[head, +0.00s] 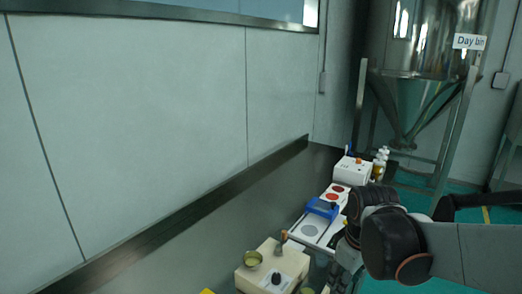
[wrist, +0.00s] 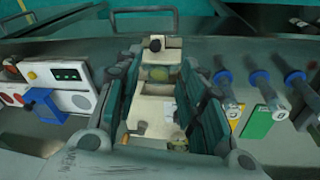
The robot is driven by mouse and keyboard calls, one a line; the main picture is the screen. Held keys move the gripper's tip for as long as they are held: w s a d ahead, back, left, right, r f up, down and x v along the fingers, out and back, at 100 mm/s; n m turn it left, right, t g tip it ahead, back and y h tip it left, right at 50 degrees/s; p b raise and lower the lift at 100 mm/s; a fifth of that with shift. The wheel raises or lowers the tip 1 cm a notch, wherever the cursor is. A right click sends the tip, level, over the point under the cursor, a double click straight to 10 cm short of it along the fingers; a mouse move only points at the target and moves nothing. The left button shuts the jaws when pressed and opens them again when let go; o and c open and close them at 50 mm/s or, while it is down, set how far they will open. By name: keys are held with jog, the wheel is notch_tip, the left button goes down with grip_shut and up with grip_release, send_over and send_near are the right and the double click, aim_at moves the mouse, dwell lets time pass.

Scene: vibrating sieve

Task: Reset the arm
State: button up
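My gripper (wrist: 162,95) shows in the wrist view with its two dark green fingers apart and nothing held between them. In the head view my gripper (head: 340,278) hangs low over the right side of the bench, partly cut off by the lower edge and partly hidden by my own arm. A beige device (wrist: 153,115) with a round dish shows beyond and between the fingers. In the head view the beige device (head: 262,275) stands left of my gripper, with a dish and a black knob on top.
The dark bench (head: 215,255) is clear at left, along the wall. A white panel with red discs and a blue device (head: 322,208) lies behind my gripper. A white box (head: 352,170) and bottles (head: 380,163) stand farther back. Blue-handled tools (wrist: 260,85) lie right in the wrist view.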

jog(key=s+r+m+t, duration=0.5)
jog(key=s+r+m, duration=0.1)
jog(key=s, duration=0.5)
jog(key=shift+r+m, duration=0.2)
jog(key=shift+m, duration=0.6)
